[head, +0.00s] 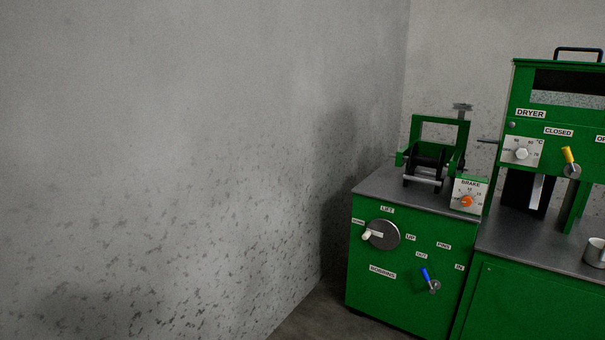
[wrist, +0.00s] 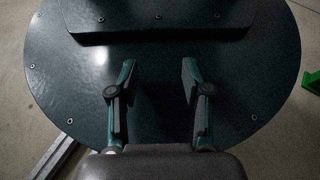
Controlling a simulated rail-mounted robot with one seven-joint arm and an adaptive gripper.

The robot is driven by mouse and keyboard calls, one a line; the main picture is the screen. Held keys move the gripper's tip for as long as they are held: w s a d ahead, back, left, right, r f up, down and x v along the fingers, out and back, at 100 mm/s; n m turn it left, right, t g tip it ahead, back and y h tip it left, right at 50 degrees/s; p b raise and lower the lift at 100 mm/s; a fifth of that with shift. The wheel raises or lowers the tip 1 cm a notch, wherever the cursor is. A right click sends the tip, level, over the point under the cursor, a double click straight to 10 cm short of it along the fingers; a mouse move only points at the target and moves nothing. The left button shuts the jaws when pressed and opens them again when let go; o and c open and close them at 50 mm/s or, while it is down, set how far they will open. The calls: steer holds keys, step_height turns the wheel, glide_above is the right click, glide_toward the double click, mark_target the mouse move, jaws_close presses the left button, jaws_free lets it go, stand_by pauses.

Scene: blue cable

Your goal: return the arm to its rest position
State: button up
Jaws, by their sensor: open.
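My gripper (wrist: 157,82) shows in the wrist view with its two fingers apart and nothing between them. Below it is a dark round plate with small screws round its rim, which looks like part of my own base. My gripper and arm do not show in the head view.
In the head view a green cabinet (head: 404,285) carries a black reel (head: 426,160), a brake box (head: 467,196) and a blue lever (head: 427,276). A green dryer (head: 550,125) stands to its right, with a metal cup (head: 595,252). A bare grey wall (head: 180,150) fills the left.

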steer(key=w+r+t+p, duration=0.3)
steer(key=r+p, duration=0.5)
steer(key=p, duration=0.4)
steer(key=w+r+t+p, duration=0.2)
steer(key=w+r+p, duration=0.2)
steer(key=r+p, duration=0.4)
steer(key=shift+w+t+p, duration=0.15)
steer(key=shift+t+p, duration=0.25)
steer(key=shift+p, duration=2.15)
